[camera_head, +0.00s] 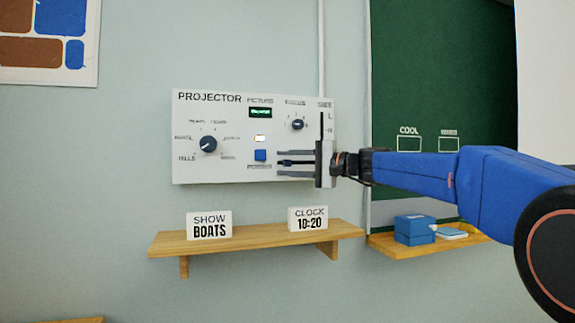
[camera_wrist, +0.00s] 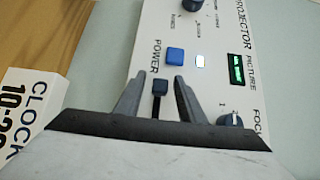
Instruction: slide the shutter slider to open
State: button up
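A grey-white projector panel (camera_head: 225,167) is on the wall, with the words PROJECTOR, PICTURE and POWER. A small dark slider knob (camera_wrist: 160,87) sits on a dark slot; the slot runs from it toward my palm in the wrist view. I take it as the shutter slider, but its label is hidden. My gripper (camera_wrist: 160,77) is open, its two grey fingers on either side of the knob with a gap at each side. In the head view, my gripper (camera_head: 279,163) reaches in from the right, fingers pointing left, close to the panel. Any contact cannot be told.
A blue power button (camera_head: 260,155) sits just left of my fingertips, beneath a white lit square. A second, vertical slot (camera_head: 321,123) is above my palm. Below, a wooden shelf (camera_head: 255,237) holds BOATS (camera_head: 209,226) and CLOCK 10:20 (camera_head: 308,219) signs.

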aim_at(304, 163)
jog(key=shift+c, duration=0.2)
grip_shut()
jog(key=w+d, duration=0.1)
jog(key=d, duration=0.2)
jog(key=w+d, duration=0.1)
jog(key=d, duration=0.2)
jog(key=w+d, duration=0.1)
jog(key=d, duration=0.3)
jog(key=shift+o, duration=0.2)
grip_release()
jog(key=shift+d, duration=0.15)
jog(key=v, duration=1.7)
jog(key=shift+d, duration=0.15)
jog(key=shift+s, duration=0.1)
